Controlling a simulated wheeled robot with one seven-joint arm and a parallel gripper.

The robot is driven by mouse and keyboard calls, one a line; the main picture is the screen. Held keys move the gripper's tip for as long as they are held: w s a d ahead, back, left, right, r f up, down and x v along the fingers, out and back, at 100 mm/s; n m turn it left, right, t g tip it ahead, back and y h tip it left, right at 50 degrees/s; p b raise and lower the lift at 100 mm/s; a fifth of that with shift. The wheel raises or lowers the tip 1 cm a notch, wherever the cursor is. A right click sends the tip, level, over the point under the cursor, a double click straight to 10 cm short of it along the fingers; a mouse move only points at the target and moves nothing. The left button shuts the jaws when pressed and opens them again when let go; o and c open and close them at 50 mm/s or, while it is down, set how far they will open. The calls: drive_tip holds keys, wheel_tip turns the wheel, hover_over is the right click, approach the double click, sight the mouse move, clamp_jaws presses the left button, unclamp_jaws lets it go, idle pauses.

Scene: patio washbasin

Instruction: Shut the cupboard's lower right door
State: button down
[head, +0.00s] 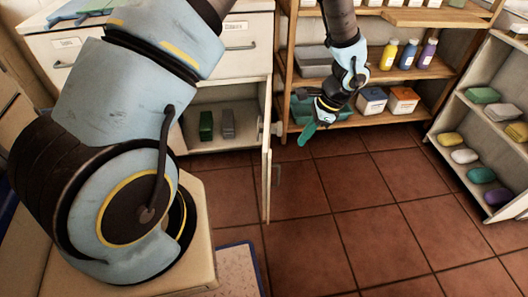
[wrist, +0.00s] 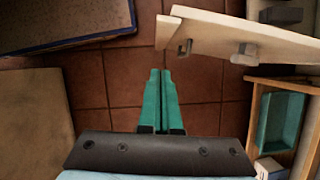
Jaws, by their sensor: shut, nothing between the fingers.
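The cupboard (head: 228,92) is cream, with drawers above and an open lower compartment. Its lower right door (head: 266,178) stands open, sticking out over the floor and seen nearly edge-on. In the wrist view the door (wrist: 245,36) crosses the upper right, with a small handle (wrist: 185,48) near its free end. My gripper (head: 306,133) has teal fingers and is to the right of the door in the head view, apart from it. In the wrist view my gripper (wrist: 161,75) is shut and empty, its fingertips over the floor, close to the door's free end.
A green box (head: 206,126) and a grey box (head: 228,124) stand inside the cupboard. A wooden shelf (head: 345,120) with bottles, boxes and a teal bin (wrist: 281,122) is beside it. A soap rack (head: 445,125) stands at the right. The tiled floor (head: 350,220) in front is clear.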

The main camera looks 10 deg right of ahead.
drive_tip(key=w+a+r+p+x, duration=0.1)
drive_tip(key=a+x, duration=0.1)
drive_tip(key=x, duration=1)
drive_tip(key=shift+w+a+f+m, duration=0.2)
drive_tip(key=shift+w+f+m, duration=0.1)
drive_tip(key=shift+f, duration=0.1)
